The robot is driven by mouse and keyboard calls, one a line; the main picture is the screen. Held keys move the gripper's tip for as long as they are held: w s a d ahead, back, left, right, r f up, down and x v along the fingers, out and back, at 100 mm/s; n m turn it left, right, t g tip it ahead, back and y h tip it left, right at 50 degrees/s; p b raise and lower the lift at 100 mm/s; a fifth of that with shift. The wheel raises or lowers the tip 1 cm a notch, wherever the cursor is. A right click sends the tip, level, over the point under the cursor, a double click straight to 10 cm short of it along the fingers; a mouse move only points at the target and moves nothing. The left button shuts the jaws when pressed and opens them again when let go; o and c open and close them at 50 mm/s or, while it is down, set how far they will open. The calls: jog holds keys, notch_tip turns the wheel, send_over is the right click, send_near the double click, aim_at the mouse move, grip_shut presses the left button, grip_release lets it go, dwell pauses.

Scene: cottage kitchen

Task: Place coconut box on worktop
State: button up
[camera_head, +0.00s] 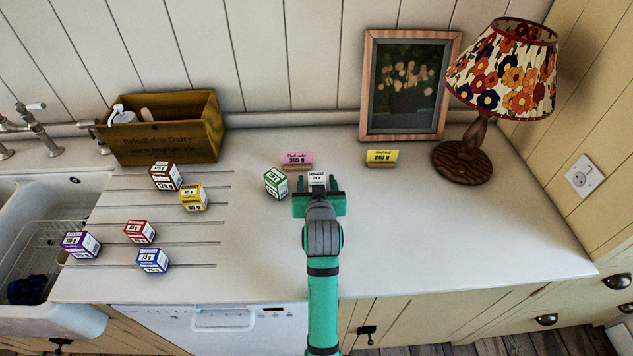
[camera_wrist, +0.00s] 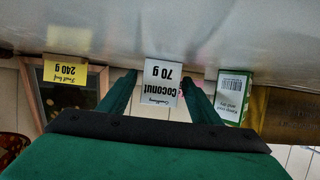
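The coconut box (camera_head: 317,179) is small and white, with "Coconut 70 g" on its face. It is at the worktop (camera_head: 400,240), in front of the pink card, and shows upside down in the wrist view (camera_wrist: 162,83). My gripper (camera_head: 318,190) reaches over the worktop with its green fingers on either side of the box. In the wrist view, narrow gaps show between the fingers (camera_wrist: 160,88) and the box, so the gripper looks open around it. I cannot tell for sure whether the box's base touches the worktop.
A green-and-white box (camera_head: 276,182) stands close left of my gripper. A pink card (camera_head: 297,159) and yellow card (camera_head: 382,156) stand behind. Several boxes, such as a yellow one (camera_head: 193,197), lie left near a wooden crate (camera_head: 165,140). A lamp (camera_head: 463,163) stands right; the front right is clear.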

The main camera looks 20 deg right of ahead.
jog(key=shift+r, duration=0.1)
jog(key=shift+s+r, duration=0.1)
jog(key=shift+r, duration=0.05)
jog(key=v, duration=1.2)
jog(key=shift+d, duration=0.1)
